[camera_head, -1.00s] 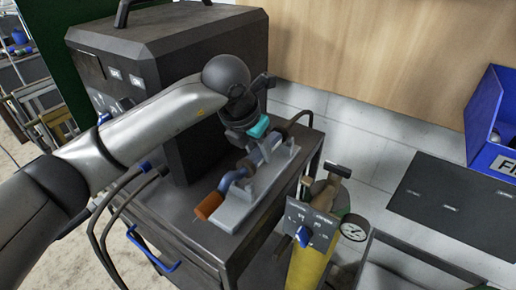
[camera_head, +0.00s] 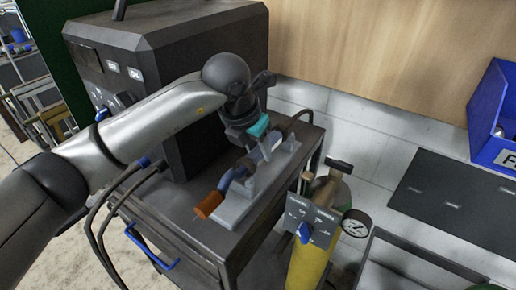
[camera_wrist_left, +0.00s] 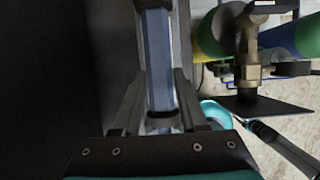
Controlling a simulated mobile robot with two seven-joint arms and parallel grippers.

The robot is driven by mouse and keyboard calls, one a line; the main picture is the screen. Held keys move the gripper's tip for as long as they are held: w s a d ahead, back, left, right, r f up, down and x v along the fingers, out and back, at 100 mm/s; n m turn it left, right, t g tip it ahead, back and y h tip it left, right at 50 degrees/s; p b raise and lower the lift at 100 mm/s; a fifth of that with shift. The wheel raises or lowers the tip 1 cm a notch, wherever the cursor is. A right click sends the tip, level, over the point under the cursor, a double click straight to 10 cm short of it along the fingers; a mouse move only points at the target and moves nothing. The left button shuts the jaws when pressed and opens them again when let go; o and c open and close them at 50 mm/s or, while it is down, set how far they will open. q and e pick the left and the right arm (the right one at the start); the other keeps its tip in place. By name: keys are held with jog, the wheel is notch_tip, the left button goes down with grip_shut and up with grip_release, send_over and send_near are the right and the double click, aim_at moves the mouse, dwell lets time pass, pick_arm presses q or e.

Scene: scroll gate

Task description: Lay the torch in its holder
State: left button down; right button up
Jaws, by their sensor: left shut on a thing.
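The torch has a blue-grey handle and an orange-brown nozzle (camera_head: 209,205) that points to the lower left in the head view. The torch lies along the grey holder (camera_head: 234,212), between its upright supports. My left gripper (camera_head: 262,142) is above the torch's far end, shut on the torch handle, which also shows in the left wrist view (camera_wrist_left: 158,60). Whether the torch rests fully on the supports I cannot tell. My right gripper is not in view.
The holder sits on a dark cart (camera_head: 180,222) beside a large dark machine (camera_head: 165,60). A yellow gas cylinder (camera_head: 308,262) with a gauge (camera_head: 356,223) stands to the right. A blue bin (camera_head: 492,120) is at far right.

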pick_arm(q)
jog(key=shift+f+b, duration=0.75)
dwell(0.3)
jog(key=c, duration=0.6)
grip_release()
jog(key=shift+c, duration=0.2)
jog(key=shift+o, duration=1.4)
jog(key=shift+f, duration=0.1)
jog(key=p+v, duration=0.1)
jog(key=v, duration=1.4)
jog(key=shift+s, duration=0.15)
